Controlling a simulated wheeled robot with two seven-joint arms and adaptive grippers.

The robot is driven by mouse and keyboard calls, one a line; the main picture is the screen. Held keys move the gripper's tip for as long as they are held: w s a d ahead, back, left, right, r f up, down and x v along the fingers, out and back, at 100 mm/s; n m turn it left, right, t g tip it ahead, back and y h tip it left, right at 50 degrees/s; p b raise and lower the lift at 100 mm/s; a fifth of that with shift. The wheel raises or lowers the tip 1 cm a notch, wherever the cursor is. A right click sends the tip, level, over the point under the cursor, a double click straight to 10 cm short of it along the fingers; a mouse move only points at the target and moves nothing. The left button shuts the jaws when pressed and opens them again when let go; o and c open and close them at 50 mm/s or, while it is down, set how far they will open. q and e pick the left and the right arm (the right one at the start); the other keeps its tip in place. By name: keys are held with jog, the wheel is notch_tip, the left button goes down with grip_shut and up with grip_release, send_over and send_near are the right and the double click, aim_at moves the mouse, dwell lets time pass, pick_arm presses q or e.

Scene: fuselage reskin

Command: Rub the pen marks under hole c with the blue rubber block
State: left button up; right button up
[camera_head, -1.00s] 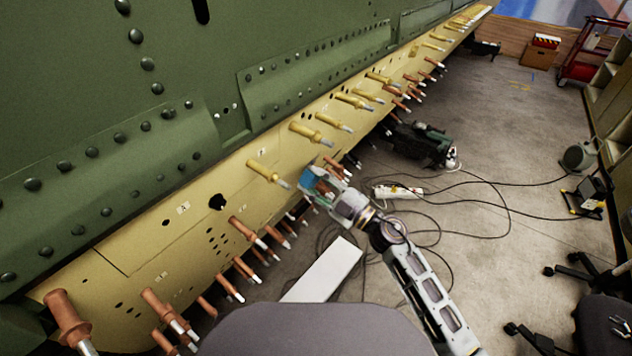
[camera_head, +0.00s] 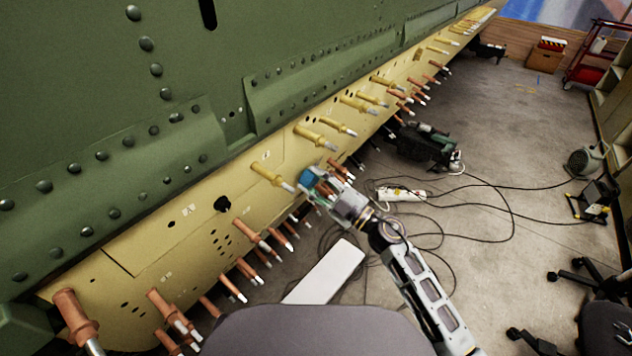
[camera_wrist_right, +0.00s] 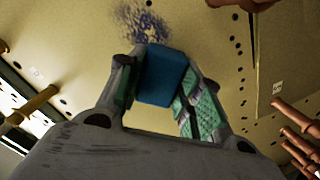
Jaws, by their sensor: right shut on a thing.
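The blue rubber block (camera_wrist_right: 162,76) is between the fingers of my right gripper (camera_wrist_right: 160,95), which is shut on it. In the head view the block (camera_head: 308,178) shows at the tip of my right gripper (camera_head: 318,186), close to the yellow skin panel (camera_head: 190,240). In the wrist view blue-violet pen marks (camera_wrist_right: 145,22) lie on the panel just beyond the block, around a small pale hole. I cannot tell whether the block touches the panel. The hole's letter is not readable here. My left gripper is not in view.
Several yellow (camera_head: 270,176) and copper-coloured (camera_head: 250,236) pins stick out of the panel near my right gripper. A white board (camera_head: 325,272), a power strip (camera_head: 400,194) and black cables lie on the floor.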

aim_at(323, 158)
jog(key=shift+w+a, duration=0.1)
dwell(0.3)
jog(key=shift+w+d, duration=1.3)
jog(key=shift+w, duration=0.3)
jog(key=shift+w+d, duration=0.55)
jog(key=shift+w, duration=0.35)
jog(key=shift+w+d, duration=0.55)
jog(key=shift+w, duration=0.3)
jog(key=shift+r, duration=0.1)
jog(key=shift+p, duration=0.35)
jog(key=shift+s, duration=0.1)
